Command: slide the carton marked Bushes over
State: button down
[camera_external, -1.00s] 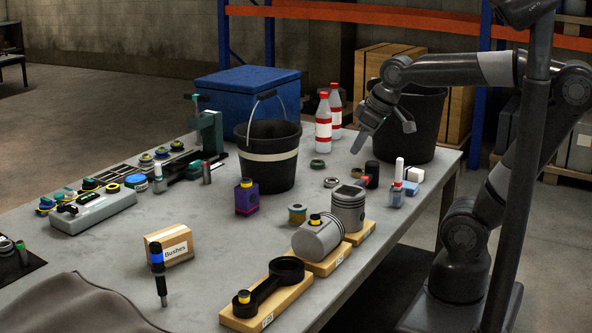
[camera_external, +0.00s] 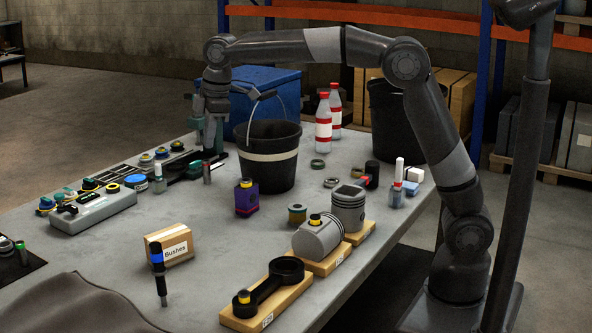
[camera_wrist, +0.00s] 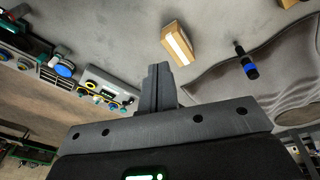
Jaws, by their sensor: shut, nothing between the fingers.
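The carton marked Bushes (camera_external: 170,245) is a small brown box with a white label. It sits on the grey table near the front left, and it also shows in the wrist view (camera_wrist: 180,43) above my fingers. My gripper (camera_external: 213,150) is over the back left part of the table, beside the green vice-like tool, well behind the carton and apart from it. In the wrist view its fingers (camera_wrist: 158,72) are together with nothing between them. The fingertips are partly lost against the green tool in the external view.
A grey cloth (camera_external: 75,302) lies at the front left. Bare table surrounds the carton's right side.

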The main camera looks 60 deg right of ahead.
aim_at(205, 240)
jog(key=w+a+f+n+g, duration=0.1)
jog(key=w+a+f+n, duration=0.2)
jog(key=a+f, duration=0.7)
jog(key=w+a+f+n+g, duration=0.1)
jog(key=w+a+f+n, duration=0.25)
jog(key=a+f, duration=0.65)
jog(key=shift+h, duration=0.4)
jog(key=f, duration=0.2)
jog(key=a+f, duration=0.1)
jog(key=f, duration=0.4)
jog(key=shift+s+a+f, duration=0.15)
jog(key=shift+a+f, duration=0.1)
jog(key=shift+a, duration=0.15)
jog(key=d, duration=0.2)
jog(key=shift+d, duration=1)
jog(key=d, duration=2)
jog(key=shift+d, duration=0.2)
